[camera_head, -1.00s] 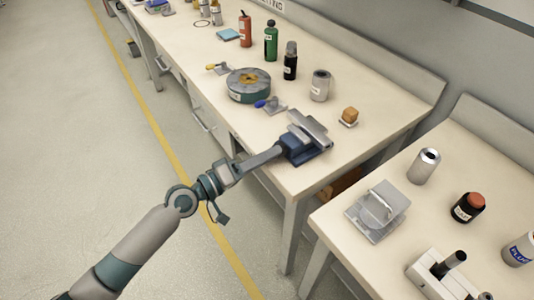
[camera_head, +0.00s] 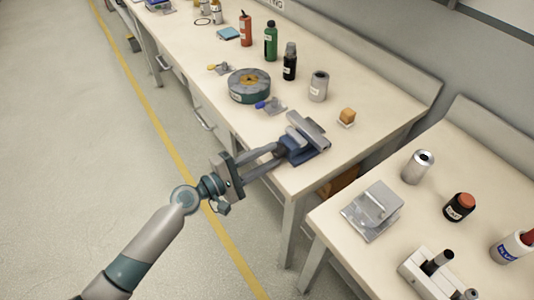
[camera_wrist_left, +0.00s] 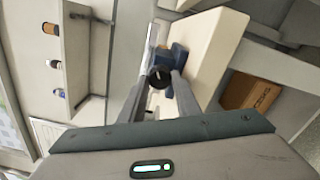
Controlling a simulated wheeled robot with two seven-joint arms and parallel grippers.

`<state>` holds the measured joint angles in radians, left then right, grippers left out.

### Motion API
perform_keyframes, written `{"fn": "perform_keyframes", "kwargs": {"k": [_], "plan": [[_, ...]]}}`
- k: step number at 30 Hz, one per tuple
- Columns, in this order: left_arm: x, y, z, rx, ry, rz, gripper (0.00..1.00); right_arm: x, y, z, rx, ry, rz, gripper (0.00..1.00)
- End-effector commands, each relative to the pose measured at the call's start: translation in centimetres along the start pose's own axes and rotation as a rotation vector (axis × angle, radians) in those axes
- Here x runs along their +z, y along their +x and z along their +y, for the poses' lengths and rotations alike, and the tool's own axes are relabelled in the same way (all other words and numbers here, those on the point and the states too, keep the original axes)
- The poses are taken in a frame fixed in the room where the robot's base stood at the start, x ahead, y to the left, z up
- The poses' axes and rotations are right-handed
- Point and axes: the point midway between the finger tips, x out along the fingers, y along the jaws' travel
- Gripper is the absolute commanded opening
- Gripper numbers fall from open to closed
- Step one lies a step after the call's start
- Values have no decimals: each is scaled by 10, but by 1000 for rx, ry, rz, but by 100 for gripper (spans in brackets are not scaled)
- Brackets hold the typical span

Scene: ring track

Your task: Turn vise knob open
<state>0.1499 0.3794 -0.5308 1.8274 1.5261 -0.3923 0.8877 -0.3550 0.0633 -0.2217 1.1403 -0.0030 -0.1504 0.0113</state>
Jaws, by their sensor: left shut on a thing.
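The vise (camera_head: 305,132) has a grey top and a blue body, and it is mounted at the front edge of the long bench near its right end. My left gripper (camera_head: 282,148) reaches it from the front with both fingers extended. In the left wrist view the round dark vise knob (camera_wrist_left: 160,76) sits between the fingertips of my left gripper (camera_wrist_left: 161,84), which is shut on it. In the head view the fingertips largely hide the knob. My right gripper is in neither view.
A round grey-green device (camera_head: 249,86) and a small blue-handled item (camera_head: 271,105) lie left of the vise. Bottles and a grey can (camera_head: 318,87) stand behind. A second bench with a metal block (camera_head: 373,208) is at right. Open floor lies at left.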

Motion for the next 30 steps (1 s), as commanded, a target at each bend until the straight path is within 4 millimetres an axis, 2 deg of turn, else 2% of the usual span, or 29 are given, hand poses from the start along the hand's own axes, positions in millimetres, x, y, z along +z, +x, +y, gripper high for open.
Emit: {"fn": "perform_keyframes", "kwargs": {"k": [9,23,24,26,30], "plan": [[0,0,1,2,-135,1,7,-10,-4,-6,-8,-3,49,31],[0,0,1,2,-156,1,7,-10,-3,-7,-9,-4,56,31],[0,0,1,2,-156,1,32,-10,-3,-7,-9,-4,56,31],[0,0,1,2,-155,1,46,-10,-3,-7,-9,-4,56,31],[0,0,0,1,-155,1,48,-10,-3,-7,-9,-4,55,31]]}}
